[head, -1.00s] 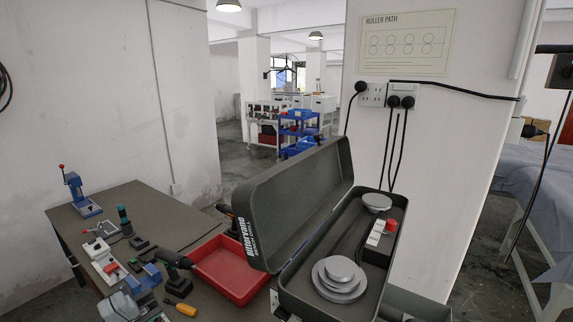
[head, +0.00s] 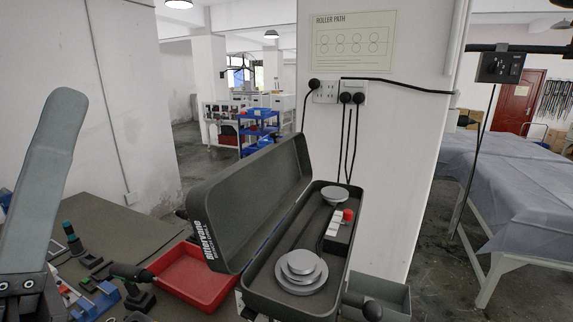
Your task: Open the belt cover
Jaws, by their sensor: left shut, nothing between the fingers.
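The belt cover (head: 245,200) is a long dark grey lid with white lettering. It stands swung open, tilted up on the left side of its housing (head: 262,290). Inside the open housing are a stepped pulley (head: 301,267) at the near end and a smaller pulley (head: 334,195) at the far end. My left gripper (head: 62,105) is at the far left, shut and empty, pointing up. It is well apart from the cover. My right gripper is not in view.
A red tray (head: 195,278) sits on the bench left of the housing. A drill (head: 130,275) and other tools lie near it. A grey bin (head: 385,292) and a dark rounded knob (head: 371,310) are at right.

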